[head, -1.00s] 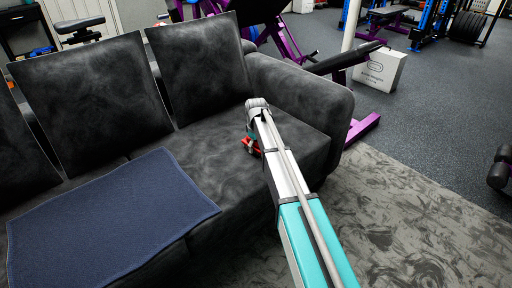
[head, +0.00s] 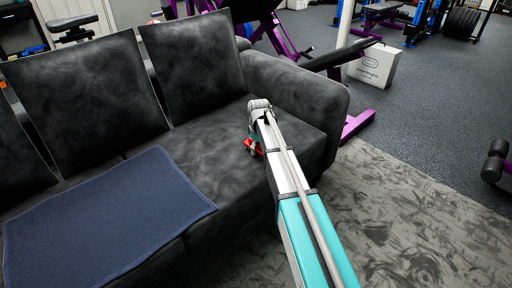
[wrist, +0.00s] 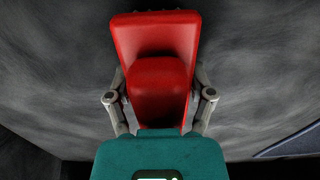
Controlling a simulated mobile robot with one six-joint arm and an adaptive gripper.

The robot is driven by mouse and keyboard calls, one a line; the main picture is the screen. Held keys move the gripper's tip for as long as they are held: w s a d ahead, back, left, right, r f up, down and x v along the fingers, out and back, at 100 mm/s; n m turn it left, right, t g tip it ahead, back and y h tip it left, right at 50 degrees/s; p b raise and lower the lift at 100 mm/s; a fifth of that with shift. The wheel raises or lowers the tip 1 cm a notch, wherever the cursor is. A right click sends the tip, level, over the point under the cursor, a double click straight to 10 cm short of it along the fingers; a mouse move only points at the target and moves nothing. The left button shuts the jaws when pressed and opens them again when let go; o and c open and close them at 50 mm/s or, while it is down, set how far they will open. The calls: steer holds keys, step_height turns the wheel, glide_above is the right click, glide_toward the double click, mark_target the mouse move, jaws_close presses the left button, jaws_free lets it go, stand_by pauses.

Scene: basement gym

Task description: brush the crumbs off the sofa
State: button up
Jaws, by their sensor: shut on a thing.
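The dark grey sofa (head: 200,148) fills the left and middle of the head view, with upright back cushions and a thick right arm. My gripper (wrist: 160,95) is shut on a red brush (wrist: 155,40), one finger on each side of its raised grip. In the head view the brush (head: 253,149) shows as a small red piece under the end of my arm, low over the right seat near the sofa's arm. I cannot tell whether it touches the seat. I can make out no crumbs in either view.
A blue cloth (head: 105,222) lies flat over the seat at left and reaches the front edge. The sofa's right arm (head: 296,95) stands close beyond my gripper. A patterned grey rug (head: 400,225) covers the floor at right. A white box (head: 374,65) and gym machines stand behind.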

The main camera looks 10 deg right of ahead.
steer(key=shift+r, duration=0.15)
step_height(320, 180, up, 6)
steer(key=p, duration=0.6)
stand_by(0.4)
stand_by(0.3)
steer(key=shift+r+p, duration=1.4)
steer(key=shift+p, duration=0.15)
steer(key=shift+r, duration=0.1)
